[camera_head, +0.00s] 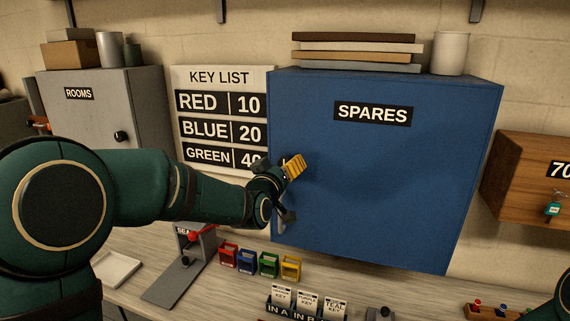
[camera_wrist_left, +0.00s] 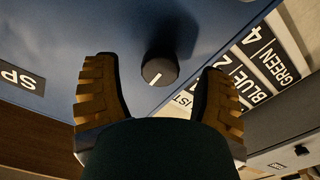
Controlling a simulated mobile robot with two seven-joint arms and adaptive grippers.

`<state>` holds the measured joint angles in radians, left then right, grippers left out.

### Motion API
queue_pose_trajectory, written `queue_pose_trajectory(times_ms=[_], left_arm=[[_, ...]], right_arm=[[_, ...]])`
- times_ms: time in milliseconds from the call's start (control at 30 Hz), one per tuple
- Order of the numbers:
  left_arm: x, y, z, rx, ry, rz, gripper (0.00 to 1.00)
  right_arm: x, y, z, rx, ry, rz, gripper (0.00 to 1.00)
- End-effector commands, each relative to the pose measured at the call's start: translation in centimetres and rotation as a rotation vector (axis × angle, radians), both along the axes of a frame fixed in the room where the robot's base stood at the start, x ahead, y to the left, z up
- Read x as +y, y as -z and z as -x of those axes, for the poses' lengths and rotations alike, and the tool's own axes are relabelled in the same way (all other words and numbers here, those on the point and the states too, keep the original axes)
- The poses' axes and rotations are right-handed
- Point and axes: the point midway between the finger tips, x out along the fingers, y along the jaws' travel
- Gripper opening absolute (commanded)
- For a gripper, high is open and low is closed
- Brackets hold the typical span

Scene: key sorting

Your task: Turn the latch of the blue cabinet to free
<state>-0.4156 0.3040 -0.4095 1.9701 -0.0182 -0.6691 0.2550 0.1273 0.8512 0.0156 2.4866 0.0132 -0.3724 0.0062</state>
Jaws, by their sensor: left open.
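The blue cabinet (camera_head: 400,165) marked SPARES hangs on the wall, its front facing me. Its latch, a round black knob (camera_wrist_left: 160,70) with a white line, shows in the left wrist view on the blue front near the cabinet's edge. In the head view the knob is hidden behind my left gripper (camera_head: 291,190). The gripper is at the left side of the cabinet front, open, with its orange-padded fingers on either side of the knob and visible gaps to it. The white line is tilted in the wrist view. My right gripper is not in view.
A grey ROOMS cabinet (camera_head: 110,105) stands left and a wooden cabinet (camera_head: 520,190) right. The key list board (camera_head: 222,80) is beside the blue cabinet. Below, the bench holds small coloured boxes (camera_head: 268,264), a grey stand (camera_head: 175,283) and a labelled key rack (camera_head: 305,308).

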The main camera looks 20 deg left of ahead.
Motion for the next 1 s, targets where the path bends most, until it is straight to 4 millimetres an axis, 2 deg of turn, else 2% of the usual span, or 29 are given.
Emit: queue_pose_trajectory(times_ms=[200, 567, 700, 767, 1000], left_arm=[[0.0, 0.0, -1.9, 0.001, 0.0, -0.001, 0.71], [0.0, 0.0, -2.2, 0.0, -0.001, 0.0, 0.69], [0.0, 0.0, -2.2, 0.0, -0.001, 0.0, 0.19], [0.0, 0.0, -2.2, 0.0, -0.001, 0.0, 0.01], [0.0, 0.0, -2.2, 0.0, -0.001, -0.01, 0.01]], right_arm=[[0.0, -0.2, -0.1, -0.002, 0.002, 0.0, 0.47], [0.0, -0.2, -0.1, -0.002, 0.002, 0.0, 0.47], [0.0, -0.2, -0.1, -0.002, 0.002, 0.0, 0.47], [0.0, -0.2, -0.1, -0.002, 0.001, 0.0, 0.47], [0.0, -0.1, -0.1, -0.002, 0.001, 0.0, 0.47]])
